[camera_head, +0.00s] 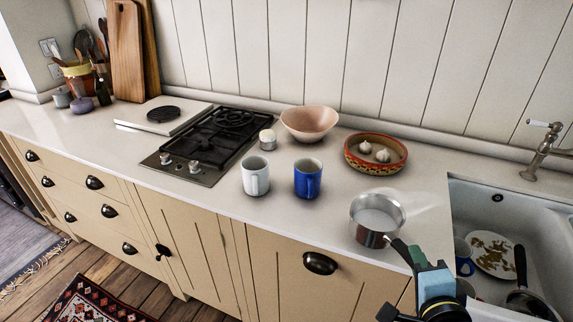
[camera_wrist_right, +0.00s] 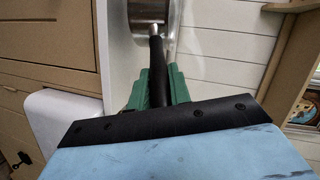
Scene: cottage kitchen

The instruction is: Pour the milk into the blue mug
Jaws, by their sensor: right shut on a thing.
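The blue mug (camera_head: 308,179) stands upright on the counter, beside a white mug (camera_head: 255,176) to its left. A steel saucepan (camera_head: 377,217) with white milk (camera_head: 375,220) in it is near the counter's front edge, right of the blue mug, and looks about level. I cannot tell whether its base touches the counter. My right gripper (camera_head: 408,258) is shut on the saucepan's black handle; in the right wrist view the handle (camera_wrist_right: 157,72) lies between the green fingers (camera_wrist_right: 158,88). My left gripper is not in view.
A patterned bowl (camera_head: 347,157) with garlic and a pink bowl (camera_head: 309,124) stand behind. The gas hob (camera_head: 188,151) is at the left. The sink (camera_head: 481,188) at the right holds dishes and another blue mug (camera_head: 463,251). Counter between saucepan and blue mug is clear.

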